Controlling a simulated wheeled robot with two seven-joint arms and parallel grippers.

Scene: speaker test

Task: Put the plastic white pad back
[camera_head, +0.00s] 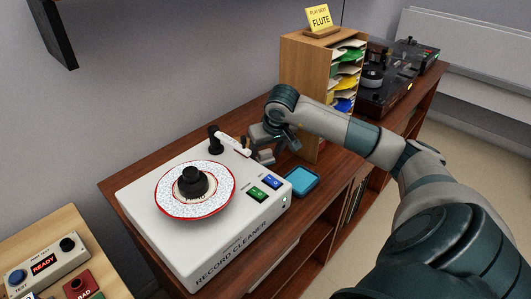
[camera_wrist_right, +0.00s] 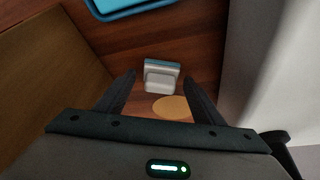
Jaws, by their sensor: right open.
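A small white plastic pad (camera_wrist_right: 161,77) with a bluish far edge shows in the right wrist view on the brown wood surface. My right gripper (camera_wrist_right: 159,84) is open, and its two fingers stand on either side of the pad in the picture. I cannot tell the height between them. In the head view my right gripper (camera_head: 265,150) is behind the record cleaner (camera_head: 212,268), beside its white arm (camera_head: 234,146), and the pad cannot be made out there. A blue tray (camera_head: 317,177) lies right of the cleaner; it also shows in the right wrist view (camera_wrist_right: 130,12). My left gripper is out of view.
A tan disc (camera_wrist_right: 171,107) lies near the pad. A wooden sorter (camera_head: 298,72) with coloured sleeves stands behind my right gripper. A turntable (camera_head: 373,78) stands farther back. A red-rimmed record (camera_head: 168,205) sits on the cleaner. A control box (camera_head: 45,266) is at lower left.

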